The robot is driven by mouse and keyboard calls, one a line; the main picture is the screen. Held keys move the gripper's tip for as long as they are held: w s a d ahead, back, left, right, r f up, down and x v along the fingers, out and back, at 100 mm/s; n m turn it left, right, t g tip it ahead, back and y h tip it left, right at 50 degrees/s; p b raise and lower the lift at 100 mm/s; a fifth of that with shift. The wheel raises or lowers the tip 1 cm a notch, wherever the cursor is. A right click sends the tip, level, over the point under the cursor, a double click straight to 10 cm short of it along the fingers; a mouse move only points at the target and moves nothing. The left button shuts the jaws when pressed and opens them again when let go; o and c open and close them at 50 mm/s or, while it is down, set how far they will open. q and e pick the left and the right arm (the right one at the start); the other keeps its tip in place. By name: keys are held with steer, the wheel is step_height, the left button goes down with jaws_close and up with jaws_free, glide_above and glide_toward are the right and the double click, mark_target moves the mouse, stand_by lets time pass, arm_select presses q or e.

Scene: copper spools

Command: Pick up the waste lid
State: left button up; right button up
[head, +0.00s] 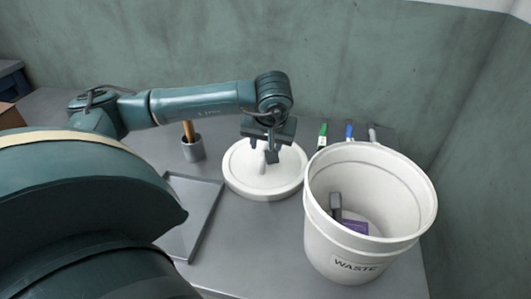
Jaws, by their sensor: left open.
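The waste lid (240,175) is a round white disc with a raised rim, lying flat on the grey table behind and left of the waste bin. A pale upright handle (262,163) shows near its middle. My left gripper (266,152) is over the lid, pointing down, with its fingers open around or just beside the handle; I cannot tell whether they touch it. The gripper partly hides the handle. The white bin (335,235), marked WASTE, stands upright and open, with a purple and grey item (350,222) inside. My right gripper does not show.
A grey tray (205,215) lies left of the lid. Green, blue and grey markers or tools (348,131) stand behind the bin. The wall is close behind the table.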

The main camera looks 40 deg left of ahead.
mark_target(265, 148)
arm_select(q)
steer(key=x, duration=0.4)
steer(key=shift+c, duration=0.4)
jaws_close()
